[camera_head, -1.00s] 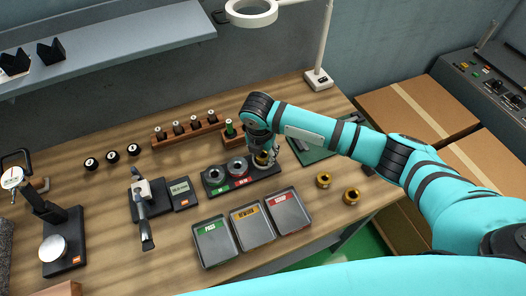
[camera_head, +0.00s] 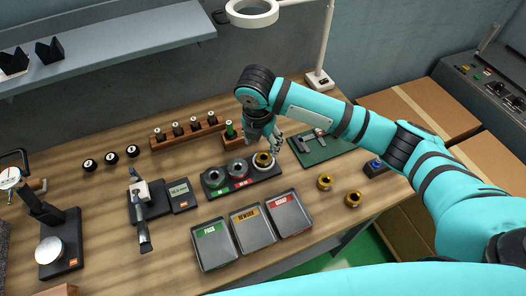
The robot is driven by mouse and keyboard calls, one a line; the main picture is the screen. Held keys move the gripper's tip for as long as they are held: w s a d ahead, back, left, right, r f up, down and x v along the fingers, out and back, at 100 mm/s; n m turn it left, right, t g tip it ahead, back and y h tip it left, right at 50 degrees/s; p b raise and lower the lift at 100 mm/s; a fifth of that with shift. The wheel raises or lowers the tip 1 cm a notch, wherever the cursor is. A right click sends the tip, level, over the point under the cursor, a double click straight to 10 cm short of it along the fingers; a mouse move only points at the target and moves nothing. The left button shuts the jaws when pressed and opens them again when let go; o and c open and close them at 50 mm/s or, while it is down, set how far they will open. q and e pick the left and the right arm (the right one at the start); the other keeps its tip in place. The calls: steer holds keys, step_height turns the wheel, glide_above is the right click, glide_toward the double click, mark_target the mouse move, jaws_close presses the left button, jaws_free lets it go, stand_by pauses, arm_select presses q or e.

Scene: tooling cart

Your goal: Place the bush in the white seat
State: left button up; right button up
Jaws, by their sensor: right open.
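A brass bush (camera_head: 263,161) sits at the right end of the black block (camera_head: 214,190), at its third seat. The other two seats hold grey rings, with a green label and a red label in front of them. I cannot make out a white marking at the bush's seat. Two more brass bushes, one nearer (camera_head: 325,182) and one farther right (camera_head: 353,199), stand on the bare table. My right gripper (camera_head: 267,141) is open, just above and behind the seated bush, and appears clear of it. My left gripper is not in view.
Three labelled trays, green (camera_head: 213,260), yellow (camera_head: 253,244) and red (camera_head: 292,228), lie in front of the block. A wooden rack (camera_head: 187,134) of plugs stands behind. A green mat (camera_head: 318,155) with a metal tool lies to the right.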

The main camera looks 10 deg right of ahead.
steer(key=shift+s+a+r, duration=0.15)
steer(key=shift+r, duration=0.95)
steer(key=shift+s+a+r, duration=0.1)
steer(key=shift+s+r, duration=0.05)
steer(key=shift+r, duration=0.95)
